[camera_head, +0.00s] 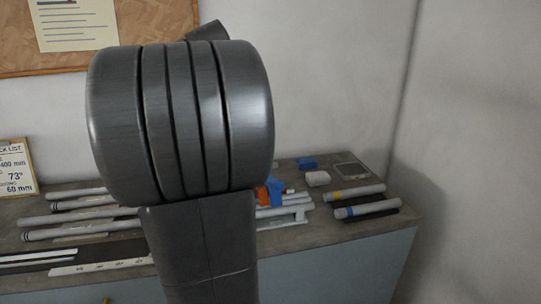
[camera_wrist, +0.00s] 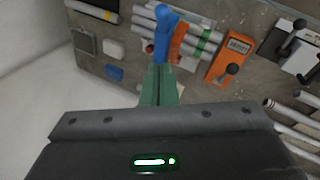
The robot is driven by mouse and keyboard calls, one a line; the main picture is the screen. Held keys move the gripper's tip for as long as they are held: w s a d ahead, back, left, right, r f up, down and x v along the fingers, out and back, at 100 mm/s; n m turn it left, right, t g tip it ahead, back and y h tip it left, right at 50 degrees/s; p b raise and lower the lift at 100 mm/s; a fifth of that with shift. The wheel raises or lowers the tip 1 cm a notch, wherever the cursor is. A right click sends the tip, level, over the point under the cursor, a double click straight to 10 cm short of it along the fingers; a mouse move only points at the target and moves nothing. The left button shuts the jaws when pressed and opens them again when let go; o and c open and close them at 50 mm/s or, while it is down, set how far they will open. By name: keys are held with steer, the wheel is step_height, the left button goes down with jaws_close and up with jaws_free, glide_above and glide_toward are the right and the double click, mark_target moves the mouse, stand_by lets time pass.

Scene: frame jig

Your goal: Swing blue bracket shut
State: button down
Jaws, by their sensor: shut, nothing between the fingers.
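The blue bracket (camera_wrist: 166,22) shows at the top centre of the wrist view, lying over pale tubes and beside an orange piece (camera_wrist: 177,42). In the head view a small part of the blue bracket (camera_head: 275,187) shows just right of my arm. My gripper (camera_wrist: 159,70) has green fingers that are shut and empty. Their tips are at the near end of the blue bracket; I cannot tell whether they touch it. In the head view my arm hides the gripper and most of the jig.
An orange box with a dark knob (camera_wrist: 230,58) stands right of the bracket. A blue block (camera_head: 307,163), a white block (camera_head: 318,178) and a grey tray (camera_head: 366,172) lie at the back right. Banded tubes (camera_head: 366,209) lie at the right. More tubes (camera_head: 70,218) lie left.

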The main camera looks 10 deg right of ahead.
glide_toward(272, 189)
steer(key=d+f, duration=0.2)
steer(key=shift+s+d, duration=0.3)
steer(key=shift+s, duration=0.1)
steer(key=shift+f, duration=0.1)
steer(key=s+f+t+b, duration=0.3)
steer(key=s+f+b, duration=0.2)
steer(key=b, duration=0.7)
steer(key=shift+s+f+m+t, duration=0.15)
steer(key=shift+f+m+t, duration=0.2)
steer(key=shift+f, duration=0.25)
